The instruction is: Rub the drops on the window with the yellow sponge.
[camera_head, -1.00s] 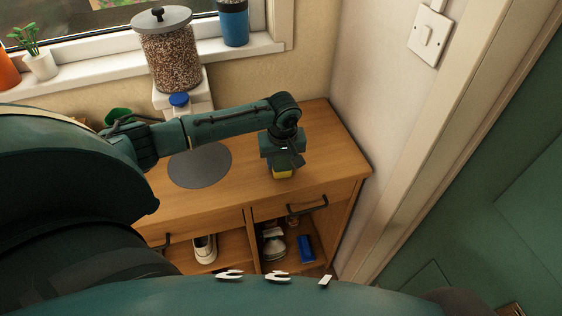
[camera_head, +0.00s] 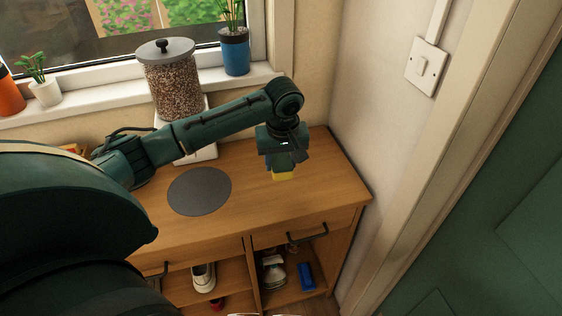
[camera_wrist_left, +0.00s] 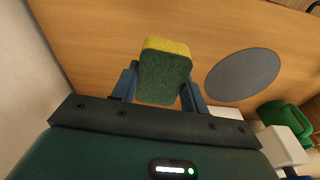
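My left gripper (camera_head: 283,160) points down over the right part of the wooden cabinet top and is shut on the yellow sponge (camera_head: 284,176). In the left wrist view the sponge (camera_wrist_left: 165,72), yellow with a green scouring side, sits between the two fingers. It seems to hang a little above the wood. The window (camera_head: 150,20) is at the upper left of the head view, showing pink flowers and greenery behind the glass. I cannot make out drops on the part in view. My right gripper is not in view.
A pellet-filled jar dispenser (camera_head: 172,85) stands between my left arm and the window. Potted plants (camera_head: 235,50) line the white sill (camera_head: 110,98). A grey round mat (camera_head: 200,191) lies on the cabinet top (camera_head: 250,210). A wall with a switch (camera_head: 426,66) is at right.

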